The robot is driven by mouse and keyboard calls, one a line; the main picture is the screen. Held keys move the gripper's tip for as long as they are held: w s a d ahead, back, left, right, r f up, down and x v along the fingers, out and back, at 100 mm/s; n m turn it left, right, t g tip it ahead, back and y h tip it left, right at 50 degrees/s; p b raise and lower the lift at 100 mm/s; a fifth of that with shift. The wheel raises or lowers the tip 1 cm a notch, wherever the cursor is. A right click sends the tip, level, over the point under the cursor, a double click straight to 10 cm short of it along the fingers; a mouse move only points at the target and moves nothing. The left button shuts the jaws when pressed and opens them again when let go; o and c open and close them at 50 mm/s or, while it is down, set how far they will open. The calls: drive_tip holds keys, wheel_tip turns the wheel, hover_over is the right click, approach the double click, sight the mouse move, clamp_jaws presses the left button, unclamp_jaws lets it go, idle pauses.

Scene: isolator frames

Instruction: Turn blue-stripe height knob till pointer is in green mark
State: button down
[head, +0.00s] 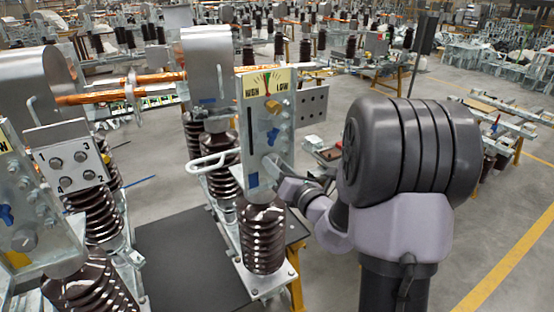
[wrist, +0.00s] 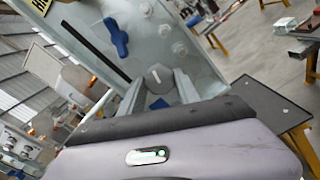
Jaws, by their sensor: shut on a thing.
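The upright metal plate (head: 254,140) of the middle isolator frame carries a HIGH/LOW scale (head: 266,83) at its top, with small red and green marks. The pointer's exact place on them is too small to tell. My gripper (head: 277,168) is at the plate's lower part. In the wrist view its two fingers (wrist: 159,88) are closed around a grey knob (wrist: 157,74), with a blue patch (wrist: 158,103) just below it. A blue lever (wrist: 116,37) is on the plate above. The wrist view shows only a corner of the scale (wrist: 41,6).
A metal loop handle (head: 210,162) sticks out left of the plate. A similar plate (head: 30,215) with another blue lever stands at the left. Brown ribbed insulators (head: 262,238) stand below. Open floor lies at the right.

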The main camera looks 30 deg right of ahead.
drive_tip(key=shift+r+m+p, duration=0.1)
drive_tip(key=shift+m+p, duration=2.05)
drive_tip(key=shift+m, duration=0.65)
drive_tip(key=c, duration=0.9)
unclamp_jaws()
drive_tip(key=shift+o, duration=0.2)
